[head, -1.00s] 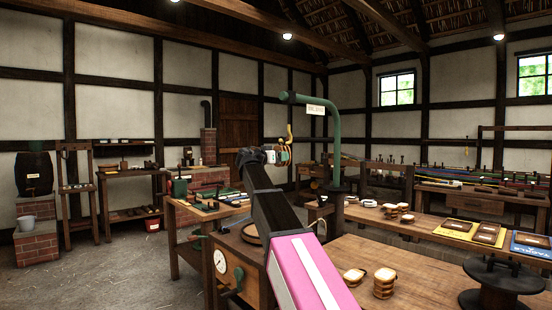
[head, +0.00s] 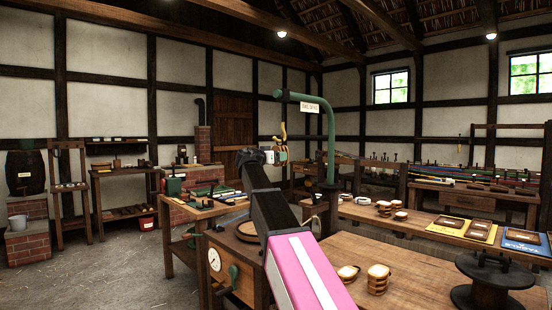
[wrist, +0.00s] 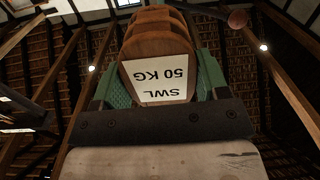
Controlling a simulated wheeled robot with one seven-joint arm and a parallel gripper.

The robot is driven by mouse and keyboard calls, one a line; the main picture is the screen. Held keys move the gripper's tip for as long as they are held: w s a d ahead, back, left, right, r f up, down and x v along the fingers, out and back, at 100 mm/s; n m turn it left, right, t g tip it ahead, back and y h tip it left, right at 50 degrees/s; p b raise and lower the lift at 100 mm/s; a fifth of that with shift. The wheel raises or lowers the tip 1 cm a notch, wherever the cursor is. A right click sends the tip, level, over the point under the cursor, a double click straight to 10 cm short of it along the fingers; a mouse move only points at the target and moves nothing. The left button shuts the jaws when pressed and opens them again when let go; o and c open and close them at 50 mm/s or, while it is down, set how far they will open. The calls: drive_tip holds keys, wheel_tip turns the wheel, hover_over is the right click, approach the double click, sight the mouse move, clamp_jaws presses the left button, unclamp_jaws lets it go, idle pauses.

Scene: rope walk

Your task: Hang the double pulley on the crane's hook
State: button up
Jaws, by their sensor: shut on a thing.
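My gripper (wrist: 160,90) is shut on a wooden pulley (wrist: 157,38) with a white label reading "SWL 50 KG", which fills the top middle of the wrist view between the green finger pads. In the head view my gripper (head: 275,155) is small and sits just below the crane's hook. The green crane (head: 330,145) rises from the bench, and its arm reaches left. The yellow hook (head: 283,131) hangs below the arm's left end. The held pulley is small and partly hidden in the head view; I cannot tell whether it touches the hook.
Several small wooden pulleys lie on the benches, two of them on the near bench (head: 420,275) at right. A dark round stand (head: 492,285) is at its right edge. A wooden box with a dial (head: 214,260) stands below my arm. Coloured boards (head: 466,230) lie farther right.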

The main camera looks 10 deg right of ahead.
idle(0.4)
drive_tip(key=o, duration=1.3)
drive_tip(key=shift+c, duration=0.2)
drive_tip(key=shift+a, duration=0.1)
